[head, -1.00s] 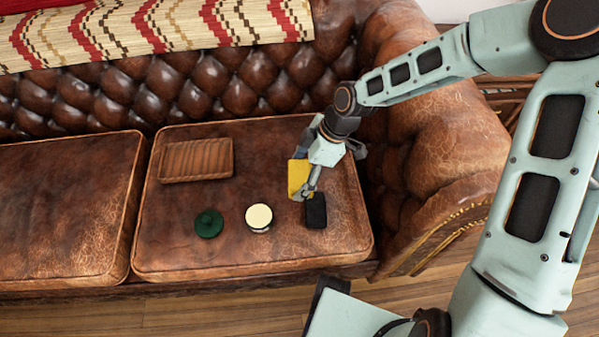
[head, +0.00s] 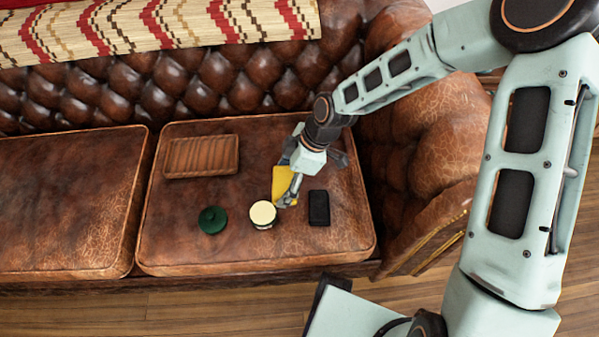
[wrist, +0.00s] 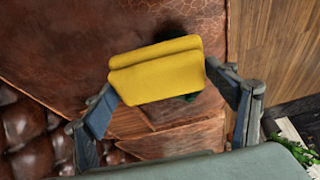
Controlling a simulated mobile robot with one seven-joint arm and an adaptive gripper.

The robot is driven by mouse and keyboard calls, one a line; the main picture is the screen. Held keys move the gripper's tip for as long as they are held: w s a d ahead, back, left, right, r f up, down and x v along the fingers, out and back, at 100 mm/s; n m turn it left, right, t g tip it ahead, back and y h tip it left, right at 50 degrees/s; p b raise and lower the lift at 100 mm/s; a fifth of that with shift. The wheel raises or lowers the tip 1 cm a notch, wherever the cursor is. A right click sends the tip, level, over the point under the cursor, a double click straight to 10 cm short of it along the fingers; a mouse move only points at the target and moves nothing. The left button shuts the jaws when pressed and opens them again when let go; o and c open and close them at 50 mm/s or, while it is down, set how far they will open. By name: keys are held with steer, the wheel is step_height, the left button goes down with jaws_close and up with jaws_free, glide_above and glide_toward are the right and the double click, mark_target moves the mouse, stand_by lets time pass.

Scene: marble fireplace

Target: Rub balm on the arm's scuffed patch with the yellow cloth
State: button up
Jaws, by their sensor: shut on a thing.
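My gripper (head: 286,202) is shut on the yellow cloth (head: 284,184) and holds it over the right seat cushion, just right of the balm tin. The cloth hangs folded between my fingers in the wrist view (wrist: 157,72). The round balm tin (head: 263,212) is open, with pale cream balm showing. I cannot tell whether the cloth touches it. A dark green lid (head: 212,220) lies left of the tin. The brown leather sofa arm (head: 440,165) is at the right, with pale, cracked wear on its surface. My own arm covers part of its top.
A black block (head: 319,208) lies right of my gripper on the seat cushion (head: 185,255). A ribbed wooden tray (head: 201,156) lies at the back left of this cushion. A patterned throw (head: 150,22) covers the backrest top. The left cushion (head: 60,205) is clear.

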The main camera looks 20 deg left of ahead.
glide_above(258, 213)
steer(key=d, duration=0.1)
steer(key=f, duration=0.2)
steer(key=shift+w+d+f+b, duration=0.1)
steer(key=shift+w+f+b, duration=0.1)
steer(key=shift+f+b, duration=1)
steer(key=shift+w+f+b, duration=0.15)
steer(key=shift+f+b, duration=0.4)
steer(key=shift+f, duration=1.1)
steer(key=shift+f+b, duration=0.55)
steer(key=shift+r, duration=0.1)
step_height(258, 213, up, 7)
steer(key=p, duration=0.4)
steer(key=shift+p, duration=0.4)
